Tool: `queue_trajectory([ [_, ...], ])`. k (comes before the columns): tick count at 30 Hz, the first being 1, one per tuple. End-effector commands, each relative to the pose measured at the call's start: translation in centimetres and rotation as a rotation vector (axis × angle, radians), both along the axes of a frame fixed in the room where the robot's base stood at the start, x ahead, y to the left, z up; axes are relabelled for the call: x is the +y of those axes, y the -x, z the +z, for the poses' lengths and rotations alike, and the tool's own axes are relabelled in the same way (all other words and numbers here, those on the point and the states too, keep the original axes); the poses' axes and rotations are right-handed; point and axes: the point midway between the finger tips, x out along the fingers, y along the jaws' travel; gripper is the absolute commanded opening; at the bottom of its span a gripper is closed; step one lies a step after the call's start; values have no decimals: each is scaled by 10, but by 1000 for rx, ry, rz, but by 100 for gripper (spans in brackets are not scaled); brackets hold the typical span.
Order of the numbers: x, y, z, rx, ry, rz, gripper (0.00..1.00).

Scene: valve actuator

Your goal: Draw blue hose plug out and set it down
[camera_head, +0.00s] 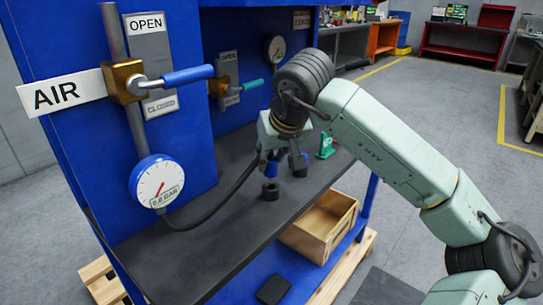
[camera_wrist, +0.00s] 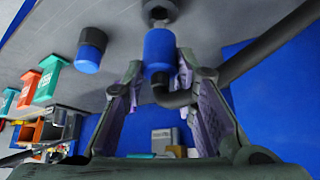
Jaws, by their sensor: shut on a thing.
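The blue hose plug (camera_wrist: 159,49) is between the two fingers of my gripper (camera_wrist: 160,68) in the wrist view. A black hose (camera_wrist: 180,98) bends away from its near end. In the head view the plug (camera_head: 272,168) is partly hidden by my gripper (camera_head: 281,158), which is shut on it above the dark bench. A short black socket (camera_head: 270,191) stands on the bench just below the plug, and a small gap shows between them. The socket also shows in the wrist view (camera_wrist: 158,11), beyond the plug's far end.
A separate blue and black cylinder (camera_wrist: 90,50) stands beside the plug. The hose (camera_head: 225,205) runs to a gauge (camera_head: 157,182) below the blue-handled AIR valve (camera_head: 127,80). The bench's front left part (camera_head: 180,255) is clear.

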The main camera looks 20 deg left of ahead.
Motion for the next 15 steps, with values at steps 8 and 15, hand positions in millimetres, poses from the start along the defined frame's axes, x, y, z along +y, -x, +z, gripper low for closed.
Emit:
queue_trajectory([
  [8, 0, 0, -5, 0, 0, 0, 0],
  [15, 0, 0, -11, -1, 1, -1, 0],
])
